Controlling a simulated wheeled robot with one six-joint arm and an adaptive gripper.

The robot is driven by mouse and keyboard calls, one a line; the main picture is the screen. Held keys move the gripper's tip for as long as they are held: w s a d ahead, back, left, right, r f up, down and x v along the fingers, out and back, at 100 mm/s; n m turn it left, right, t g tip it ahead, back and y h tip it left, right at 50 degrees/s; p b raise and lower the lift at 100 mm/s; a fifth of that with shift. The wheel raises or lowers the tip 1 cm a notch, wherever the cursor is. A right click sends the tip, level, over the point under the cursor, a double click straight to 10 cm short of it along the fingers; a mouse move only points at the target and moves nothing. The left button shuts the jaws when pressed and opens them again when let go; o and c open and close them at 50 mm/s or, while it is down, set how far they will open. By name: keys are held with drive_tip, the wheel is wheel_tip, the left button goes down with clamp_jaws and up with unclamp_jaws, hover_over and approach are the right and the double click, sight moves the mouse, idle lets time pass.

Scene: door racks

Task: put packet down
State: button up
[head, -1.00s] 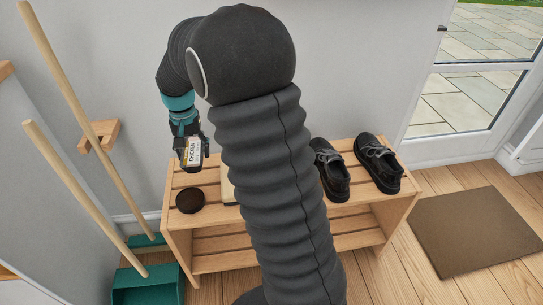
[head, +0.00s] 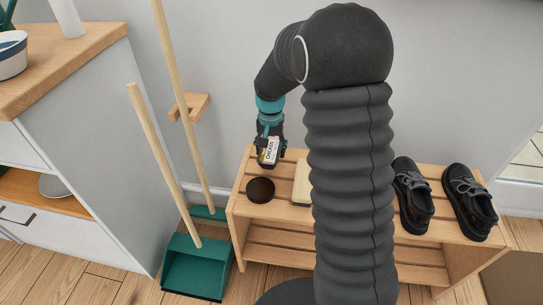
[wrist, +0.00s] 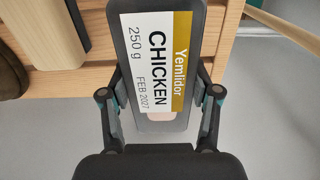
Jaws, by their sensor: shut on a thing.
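The packet is a dark tray with a white and gold label reading "Yemlidor CHICKEN 250 g FEB 2027". It fills the upper middle of the wrist view (wrist: 157,52) and shows small in the head view (head: 269,150). My gripper (head: 268,158) is shut on the packet, with one finger at each side in the wrist view. It hangs over the back left end of the slatted wooden bench (head: 285,213). The packet looks clear of the slats, but the height of the gap cannot be told.
A cabinet (head: 75,130) stands further left.

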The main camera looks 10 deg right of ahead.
drive_tip(key=shift+f, duration=1.5)
drive_tip(key=shift+f, duration=0.2)
drive_tip(key=o, duration=1.4)
